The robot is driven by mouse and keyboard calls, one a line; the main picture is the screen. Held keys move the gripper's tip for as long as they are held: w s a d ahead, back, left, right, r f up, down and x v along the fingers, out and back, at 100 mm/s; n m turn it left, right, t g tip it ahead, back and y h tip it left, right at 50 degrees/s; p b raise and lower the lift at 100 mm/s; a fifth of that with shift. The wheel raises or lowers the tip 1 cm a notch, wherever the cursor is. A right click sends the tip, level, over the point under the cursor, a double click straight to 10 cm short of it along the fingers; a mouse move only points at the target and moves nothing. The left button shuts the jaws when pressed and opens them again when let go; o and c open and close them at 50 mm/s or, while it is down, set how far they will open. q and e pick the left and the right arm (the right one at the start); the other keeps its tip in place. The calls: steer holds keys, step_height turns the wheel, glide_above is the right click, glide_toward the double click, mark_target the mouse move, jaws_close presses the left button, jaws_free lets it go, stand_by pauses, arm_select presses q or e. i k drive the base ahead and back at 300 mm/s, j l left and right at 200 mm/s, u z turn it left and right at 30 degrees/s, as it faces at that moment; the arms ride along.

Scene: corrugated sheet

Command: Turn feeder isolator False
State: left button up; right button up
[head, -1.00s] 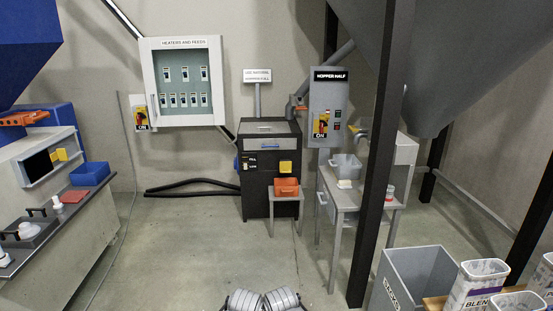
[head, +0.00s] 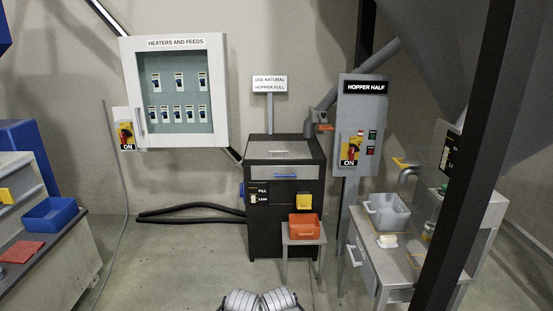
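Two yellow isolator plates with red rotary handles are in the head view, both above the word ON. One isolator (head: 125,135) is on the wall at the lower left corner of the HEATERS AND FEEDS cabinet (head: 174,42). The other isolator (head: 352,149) is on the front of the grey HOPPER HALF box (head: 365,110). I cannot tell from the labels which is the feeder isolator. Two ribbed grey parts of my arms show at the bottom middle edge, far from both isolators. No gripper fingers are visible.
A black machine (head: 284,225) stands between the isolators, with an orange bin (head: 306,226) on a small stand before it. A grey bench (head: 400,262) and a dark post (head: 468,150) are at the right. A blue bin (head: 50,215) is at the left. Middle floor is clear.

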mark_target(354, 147)
steer(key=i+u, duration=0.25)
steer(key=i, duration=1)
steer(key=i+z, duration=0.45)
steer(key=i+j+z, duration=0.25)
steer(key=z, duration=0.15)
steer(key=i+j+z, duration=0.15)
steer(key=i+z, duration=0.25)
steer(key=i+j+z, duration=0.15)
steer(key=z, duration=0.3)
steer(key=i+j+z, duration=0.25)
steer(key=z, duration=0.15)
steer(key=i+j, duration=0.1)
steer(key=i, duration=0.4)
